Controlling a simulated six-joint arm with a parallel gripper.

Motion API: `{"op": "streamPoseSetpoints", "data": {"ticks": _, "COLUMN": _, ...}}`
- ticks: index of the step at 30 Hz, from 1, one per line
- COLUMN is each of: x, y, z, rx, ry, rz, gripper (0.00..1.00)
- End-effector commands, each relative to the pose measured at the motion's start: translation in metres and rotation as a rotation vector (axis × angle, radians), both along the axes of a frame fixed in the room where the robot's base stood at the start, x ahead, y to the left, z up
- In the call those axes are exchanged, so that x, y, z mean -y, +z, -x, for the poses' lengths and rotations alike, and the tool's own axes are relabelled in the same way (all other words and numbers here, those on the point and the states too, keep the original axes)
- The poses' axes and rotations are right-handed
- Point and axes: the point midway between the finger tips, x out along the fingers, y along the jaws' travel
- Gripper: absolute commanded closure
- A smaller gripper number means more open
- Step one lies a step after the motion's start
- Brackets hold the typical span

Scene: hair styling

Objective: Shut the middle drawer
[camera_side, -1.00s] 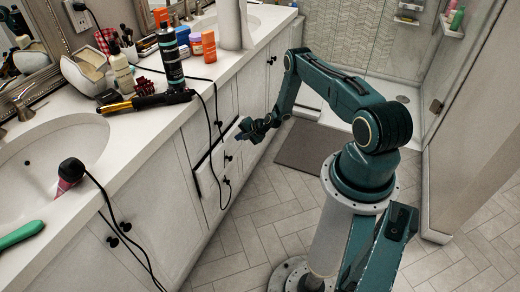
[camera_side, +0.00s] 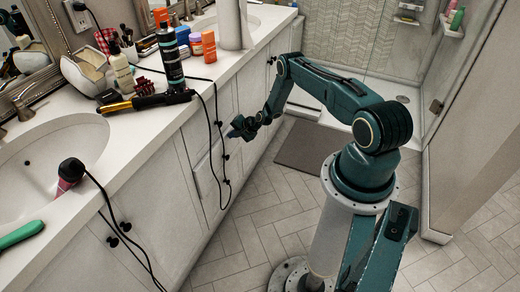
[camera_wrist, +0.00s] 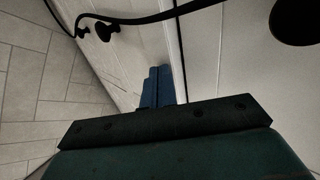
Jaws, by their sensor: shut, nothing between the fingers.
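The white middle drawer (camera_side: 207,168) is in the vanity front under the counter in the side view. Its front now looks about level with the cabinet face, and no wide dark gap shows around it. My gripper (camera_side: 232,131) is at the far end of this drawer front, by its upper edge. In the wrist view, my shut, empty blue fingers (camera_wrist: 157,88) point at a white panel beside a dark seam. They look to be at or very near the panel; contact is hard to tell.
A black cable (camera_side: 216,130) hangs over the counter edge in front of the drawers, and also crosses the top of the wrist view. Dark knobs (camera_wrist: 105,30) stick out there. A hair tool (camera_side: 148,101) lies by the counter edge.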

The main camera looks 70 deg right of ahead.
Motion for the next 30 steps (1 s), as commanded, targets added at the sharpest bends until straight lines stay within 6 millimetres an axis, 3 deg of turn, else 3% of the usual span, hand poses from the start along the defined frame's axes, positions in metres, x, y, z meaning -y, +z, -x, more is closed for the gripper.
{"op": "streamPoseSetpoints", "data": {"ticks": 4, "x": -0.001, "y": 0.000, "z": -0.016, "rx": 0.001, "ry": 0.001, "rz": 0.001, "gripper": 1.00}}
{"op": "streamPoseSetpoints", "data": {"ticks": 16, "x": 0.000, "y": 0.000, "z": -0.010, "rx": -0.001, "ry": -0.001, "rz": 0.000, "gripper": 1.00}}
{"op": "streamPoseSetpoints", "data": {"ticks": 23, "x": 0.000, "y": 0.000, "z": 0.004, "rx": -0.001, "ry": -0.001, "rz": -0.001, "gripper": 1.00}}
{"op": "streamPoseSetpoints", "data": {"ticks": 30, "x": 0.001, "y": 0.002, "z": 0.030, "rx": 0.000, "ry": -0.004, "rz": -0.002, "gripper": 1.00}}
